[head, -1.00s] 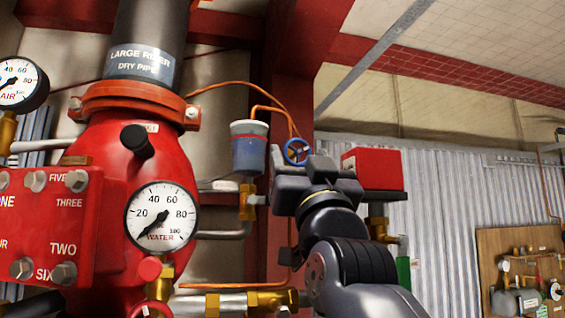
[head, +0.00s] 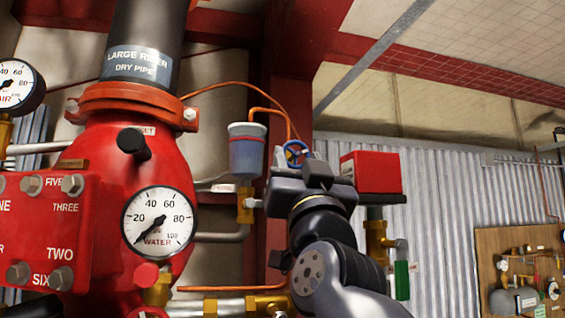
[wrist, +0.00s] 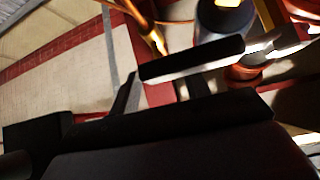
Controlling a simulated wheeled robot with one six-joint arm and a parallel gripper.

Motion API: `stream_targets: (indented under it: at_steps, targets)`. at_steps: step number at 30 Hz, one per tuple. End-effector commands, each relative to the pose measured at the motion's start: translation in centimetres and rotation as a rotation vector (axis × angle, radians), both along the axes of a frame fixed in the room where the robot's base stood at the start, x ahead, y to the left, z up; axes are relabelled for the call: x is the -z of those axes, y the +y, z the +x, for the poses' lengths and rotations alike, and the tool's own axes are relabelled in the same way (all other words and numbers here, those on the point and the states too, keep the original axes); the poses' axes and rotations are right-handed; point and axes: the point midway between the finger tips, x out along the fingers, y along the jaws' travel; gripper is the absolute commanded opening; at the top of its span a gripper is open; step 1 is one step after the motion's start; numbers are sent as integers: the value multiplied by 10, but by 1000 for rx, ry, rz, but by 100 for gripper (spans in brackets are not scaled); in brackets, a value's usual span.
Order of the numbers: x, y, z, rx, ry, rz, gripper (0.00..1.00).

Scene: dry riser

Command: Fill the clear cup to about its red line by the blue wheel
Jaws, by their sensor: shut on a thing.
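The clear cup (head: 246,158) hangs upright left of the red column in the head view, below a bent copper pipe. A thin red line runs around its upper part, and bluish content shows below; the exact level is hard to read. The blue wheel (head: 295,152) is right of the cup, partly hidden behind my gripper (head: 297,168). My gripper is shut on the wheel, though its fingertips are mostly hidden in the head view. The wheel is not clear there.
The red riser body with its WATER gauge (head: 158,222) stands at the left. A red box (head: 371,172) on a dark bracket is close to the right of my gripper. Brass and grey pipes run below the cup. Open space lies toward the corrugated wall.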

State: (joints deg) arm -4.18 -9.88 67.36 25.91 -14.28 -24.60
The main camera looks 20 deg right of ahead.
Motion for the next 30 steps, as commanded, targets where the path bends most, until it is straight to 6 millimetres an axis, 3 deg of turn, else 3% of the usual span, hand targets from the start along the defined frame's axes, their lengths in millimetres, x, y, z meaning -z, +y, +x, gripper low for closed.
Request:
stream_targets:
  at_steps: [25,26,30]
  targets:
    - [-2,1,-2,4,2,129,22]
    - [-2,1,-2,4,2,129,47]
    - [-1,1,-1,4,3,128,58]
